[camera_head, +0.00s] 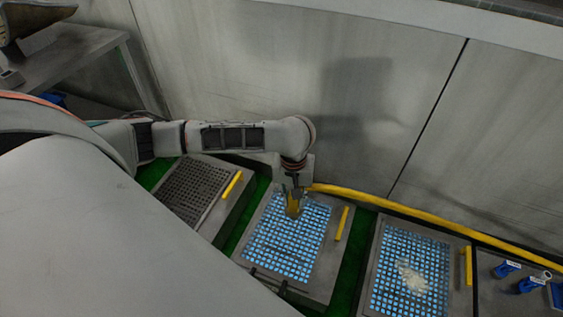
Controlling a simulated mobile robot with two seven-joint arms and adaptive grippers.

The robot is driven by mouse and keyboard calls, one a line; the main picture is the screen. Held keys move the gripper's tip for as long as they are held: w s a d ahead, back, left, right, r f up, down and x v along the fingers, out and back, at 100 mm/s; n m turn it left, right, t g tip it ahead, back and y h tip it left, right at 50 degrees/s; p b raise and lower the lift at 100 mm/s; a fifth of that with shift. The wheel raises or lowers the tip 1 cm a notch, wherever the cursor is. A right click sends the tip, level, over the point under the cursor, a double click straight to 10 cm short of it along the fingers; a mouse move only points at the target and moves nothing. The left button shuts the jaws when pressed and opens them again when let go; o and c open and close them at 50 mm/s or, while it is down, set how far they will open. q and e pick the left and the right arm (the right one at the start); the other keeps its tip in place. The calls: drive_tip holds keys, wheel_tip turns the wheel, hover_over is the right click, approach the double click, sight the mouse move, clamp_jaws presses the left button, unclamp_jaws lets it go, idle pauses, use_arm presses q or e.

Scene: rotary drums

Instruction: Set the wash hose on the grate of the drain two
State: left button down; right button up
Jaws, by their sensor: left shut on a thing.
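My left gripper (294,205) points down over the upper part of the middle drain grate (283,243). It is shut on a small yellow-brown piece, which I take to be the end of the wash hose (293,210). The gripper hides part of the piece, and I cannot tell whether it touches the grate. The middle grate is lit blue through its holes and sits in a grey metal frame. No drain number is readable.
A dark grate (193,188) lies left of the middle one. A blue-lit grate (385,284) with a pale clump (413,278) lies right. Yellow handles (342,224) stand beside the grates. Labelled blue items (507,268) are far right. A grey wall (350,110) rises close behind.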

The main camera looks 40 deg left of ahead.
wheel_tip(320, 180, down, 4)
drive_tip(key=a+b, duration=0.2)
drive_tip(key=b, duration=0.7)
use_arm(q)
drive_tip(key=w+a+f+n+b, duration=0.1)
drive_tip(key=a+f+n+b, duration=0.1)
drive_tip(key=f, duration=1.6)
drive_tip(key=w+a+f+n+b, duration=0.1)
drive_tip(key=a+f+n+b, duration=0.2)
drive_tip(key=f, duration=1.5)
drive_tip(key=shift+a+n, duration=0.4)
drive_tip(key=shift+n, duration=0.2)
use_arm(e)
drive_tip(key=w+a+r+t+y, duration=0.1)
drive_tip(key=w+a+r+y, duration=0.1)
drive_tip(key=w+a+r, duration=0.1)
drive_tip(key=shift+a+r+m, duration=0.2)
drive_tip(key=shift+a+m, duration=0.2)
drive_tip(key=shift+a, duration=0.25)
use_arm(q)
drive_tip(key=shift+f, duration=0.15)
drive_tip(key=c, duration=1.8)
unclamp_jaws()
drive_tip(key=shift+f, duration=0.1)
use_arm(e)
drive_tip(key=shift+f, duration=0.2)
use_arm(q)
drive_tip(key=shift+o, duration=0.2)
